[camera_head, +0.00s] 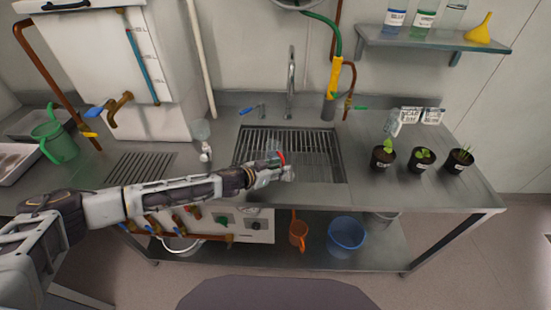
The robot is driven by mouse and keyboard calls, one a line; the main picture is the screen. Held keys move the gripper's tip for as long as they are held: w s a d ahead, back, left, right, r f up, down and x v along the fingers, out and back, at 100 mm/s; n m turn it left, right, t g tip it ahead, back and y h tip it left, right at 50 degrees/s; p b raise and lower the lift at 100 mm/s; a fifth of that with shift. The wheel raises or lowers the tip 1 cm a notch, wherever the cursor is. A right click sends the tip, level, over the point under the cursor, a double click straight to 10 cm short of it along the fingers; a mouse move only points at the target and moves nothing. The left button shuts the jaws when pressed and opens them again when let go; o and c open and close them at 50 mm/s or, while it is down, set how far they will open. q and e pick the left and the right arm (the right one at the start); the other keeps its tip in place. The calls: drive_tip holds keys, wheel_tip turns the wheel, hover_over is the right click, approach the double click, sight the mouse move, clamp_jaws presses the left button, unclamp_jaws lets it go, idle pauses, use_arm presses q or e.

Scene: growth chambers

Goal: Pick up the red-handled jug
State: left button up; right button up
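My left arm reaches in from the left, and my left gripper (268,169) is over the front part of the sink grate. A small red part (282,158), which looks like the handle of a clear jug, shows right at the fingertips. The jug's clear body is hard to make out against the grate and gripper. Whether the fingers are closed around it or only beside it cannot be told. My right gripper is not in view.
The sink (325,160) has a tap (291,82) behind it. Potted seedlings (421,160) stand on the right counter, and a green watering can (57,142) is at far left. An orange jug (298,236) and a blue bucket (346,236) are on the lower shelf.

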use_arm(q)
drive_tip(key=shift+c, duration=0.4)
clamp_jaws()
drive_tip(key=shift+r, duration=0.3)
wheel_tip(320, 180, up, 10)
drive_tip(key=p, duration=0.1)
drive_tip(key=shift+f, duration=0.25)
idle(1.0)
idle(0.7)
